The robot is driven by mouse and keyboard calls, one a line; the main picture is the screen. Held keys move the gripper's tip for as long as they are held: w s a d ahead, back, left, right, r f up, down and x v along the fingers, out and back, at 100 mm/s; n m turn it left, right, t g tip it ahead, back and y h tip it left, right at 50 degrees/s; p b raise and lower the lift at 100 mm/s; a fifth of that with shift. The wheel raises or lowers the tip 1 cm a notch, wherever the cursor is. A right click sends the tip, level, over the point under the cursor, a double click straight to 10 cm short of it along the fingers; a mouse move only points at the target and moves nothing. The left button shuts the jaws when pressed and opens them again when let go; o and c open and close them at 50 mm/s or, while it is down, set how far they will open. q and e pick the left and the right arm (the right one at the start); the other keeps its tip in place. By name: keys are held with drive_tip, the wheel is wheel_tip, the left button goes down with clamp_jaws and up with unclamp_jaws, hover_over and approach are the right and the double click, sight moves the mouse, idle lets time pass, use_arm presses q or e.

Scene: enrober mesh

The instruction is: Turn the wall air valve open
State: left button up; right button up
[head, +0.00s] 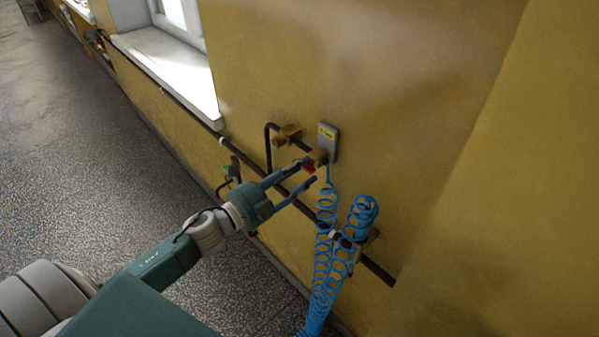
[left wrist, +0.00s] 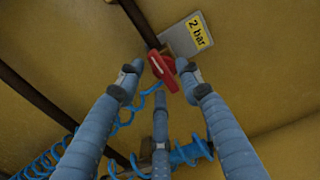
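The air valve is on the yellow wall in the head view, with a brass-coloured body (head: 318,156) and a small red handle (head: 309,168). The red handle also shows in the left wrist view (left wrist: 164,73), tilted, under a grey plate (left wrist: 187,38) labelled "2 bar". My left gripper (head: 307,174) reaches to the valve with its fingers spread. In the left wrist view its fingertips (left wrist: 159,83) stand around the handle, with gaps visible on both sides. Contact is not clear. My right gripper is not in view.
A coiled blue hose (head: 325,250) hangs below the valve, and another coil (head: 362,215) hangs beside it. A dark pipe (head: 268,148) and a long rail (head: 375,268) run along the wall. A window sill (head: 170,75) juts out at upper left. The speckled floor (head: 70,180) at left is clear.

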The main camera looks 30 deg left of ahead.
use_arm(q)
drive_tip(key=shift+w, duration=0.1)
drive_tip(key=v, duration=1.2)
